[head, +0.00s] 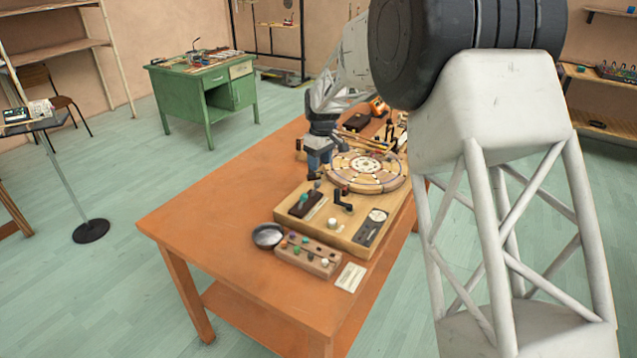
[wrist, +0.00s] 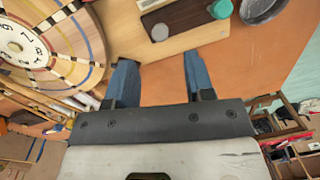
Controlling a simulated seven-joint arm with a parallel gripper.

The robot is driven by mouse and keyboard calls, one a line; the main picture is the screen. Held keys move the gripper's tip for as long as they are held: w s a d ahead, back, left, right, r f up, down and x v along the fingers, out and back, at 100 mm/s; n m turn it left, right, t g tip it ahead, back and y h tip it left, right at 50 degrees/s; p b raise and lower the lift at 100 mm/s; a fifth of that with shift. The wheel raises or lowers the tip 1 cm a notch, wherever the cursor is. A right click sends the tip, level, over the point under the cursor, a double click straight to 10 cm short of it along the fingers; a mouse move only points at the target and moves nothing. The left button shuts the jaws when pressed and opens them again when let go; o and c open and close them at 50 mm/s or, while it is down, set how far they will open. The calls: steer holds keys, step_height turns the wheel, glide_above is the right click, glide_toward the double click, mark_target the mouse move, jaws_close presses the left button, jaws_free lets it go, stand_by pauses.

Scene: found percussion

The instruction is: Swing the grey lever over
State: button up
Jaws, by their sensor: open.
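The wooden panel (head: 318,232) on the orange table carries a dark brown plate (head: 297,211) with a greyish knob (head: 304,198) and a teal knob (head: 317,185). In the wrist view the plate (wrist: 185,17) shows its grey knob (wrist: 160,32) and green knob (wrist: 221,8). Which part is the grey lever, I cannot tell for sure. A black crank-like lever (head: 343,200) stands beside the plate. My gripper (head: 318,168) is open, its blue fingers pointing down behind the plate.
A round numbered board (head: 367,170) lies close beside my gripper, also large in the wrist view (wrist: 75,30). A metal bowl (head: 268,235), a wooden block with coloured knobs (head: 308,255) and a card (head: 351,277) lie nearer. The orange table's left side (head: 215,215) is clear.

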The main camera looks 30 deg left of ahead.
mark_target(318, 181)
steer(key=shift+f, duration=0.1)
steer(key=shift+s+f, duration=0.15)
steer(key=shift+f, duration=1.75)
steer(key=shift+s+f, duration=0.1)
steer(key=shift+f, duration=1.8)
jaws_close()
steer(key=shift+a, duration=0.15)
steer(key=a+h, duration=0.1)
steer(key=h, duration=0.1)
steer(key=a+h, duration=0.1)
steer(key=h, duration=0.1)
steer(key=shift+a+r+h, duration=0.15)
steer(key=shift+a+h, duration=0.15)
steer(key=shift+a+f+h, duration=0.1)
steer(key=shift+a+h, duration=0.35)
steer(key=shift+h, duration=0.45)
steer(key=shift+a+f+h, duration=0.1)
steer(key=shift+a+h, duration=0.35)
steer(key=shift+h, duration=0.45)
